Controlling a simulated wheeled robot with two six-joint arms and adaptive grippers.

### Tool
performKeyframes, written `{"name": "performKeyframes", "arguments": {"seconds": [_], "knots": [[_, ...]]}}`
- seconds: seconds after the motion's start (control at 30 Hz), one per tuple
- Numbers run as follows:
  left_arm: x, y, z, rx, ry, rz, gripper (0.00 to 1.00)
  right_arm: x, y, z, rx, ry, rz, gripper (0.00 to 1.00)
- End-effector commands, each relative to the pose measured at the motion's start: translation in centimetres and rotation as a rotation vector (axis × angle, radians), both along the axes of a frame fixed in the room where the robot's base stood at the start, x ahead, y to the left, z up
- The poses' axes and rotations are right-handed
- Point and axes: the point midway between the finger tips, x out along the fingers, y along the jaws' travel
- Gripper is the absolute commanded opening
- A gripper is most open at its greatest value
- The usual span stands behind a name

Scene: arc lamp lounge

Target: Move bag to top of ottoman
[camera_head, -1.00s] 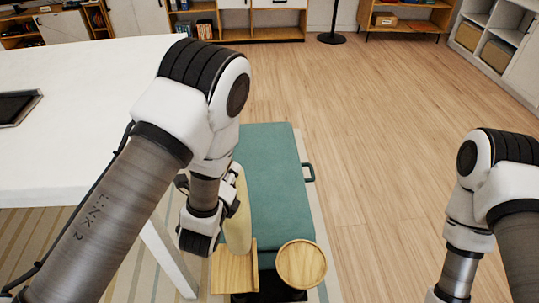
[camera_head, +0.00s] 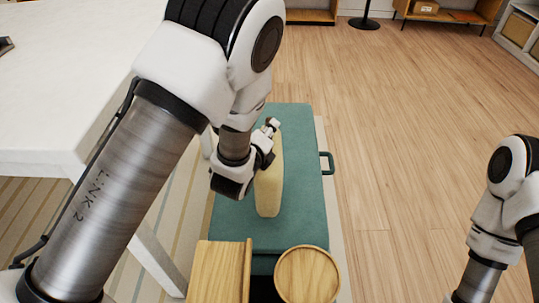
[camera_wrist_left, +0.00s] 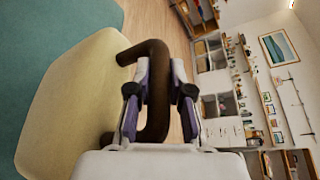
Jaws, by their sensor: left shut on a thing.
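A pale yellow bag (camera_head: 268,188) is over the teal ottoman (camera_head: 302,215) in the head view, standing narrow side toward me. I cannot tell whether its underside touches the ottoman's top. In the left wrist view the bag (camera_wrist_left: 70,105) fills the left, with the teal ottoman (camera_wrist_left: 50,35) behind it. My left gripper (camera_head: 268,134) is shut on the bag's brown handle (camera_wrist_left: 157,95), which passes between its fingers in the wrist view. My right arm comes in at the lower right, but its gripper is out of view.
A white table (camera_head: 70,95) stands at the left, close to my left arm. A wooden board (camera_head: 222,270) and a round wooden tray (camera_head: 307,275) are at the ottoman's near end. The wooden floor (camera_head: 410,130) to the right is clear.

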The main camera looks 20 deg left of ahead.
Motion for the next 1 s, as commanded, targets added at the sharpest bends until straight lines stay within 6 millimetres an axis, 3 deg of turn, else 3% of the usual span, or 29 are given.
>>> {"name": "performKeyframes", "arguments": {"seconds": [0.03, 0.33, 0.7, 0.73, 0.77, 0.8, 1.0], "knots": [[0.0, 0.0, -1.2, -0.001, 0.000, 0.001, 0.00, 0.0, 0.0, -0.4, 0.000, 0.000, 0.000, 0.40], [0.0, 0.0, -5.6, -0.001, 0.000, 0.001, 0.00, 0.0, 0.0, -1.4, 0.000, 0.000, 0.000, 0.40], [0.0, 0.0, -6.3, 0.000, -0.004, 0.000, 0.00, 0.0, 0.0, -1.8, 0.000, 0.000, 0.000, 0.40], [0.0, 0.0, -6.2, 0.000, -0.001, 0.000, 0.30, 0.0, 0.0, -1.6, 0.000, 0.000, 0.000, 0.40], [0.0, 0.0, -6.2, 0.000, -0.001, 0.000, 0.41, 0.0, 0.0, -1.6, 0.000, 0.000, 0.000, 0.40], [0.0, 0.0, -6.2, 0.000, -0.001, 0.000, 0.45, 0.0, 0.0, -1.6, 0.000, 0.000, 0.000, 0.40], [0.0, 0.0, -6.1, 0.000, -0.001, 0.000, 0.45, 0.0, 0.0, -1.6, 0.000, 0.000, 0.000, 0.40]]}}
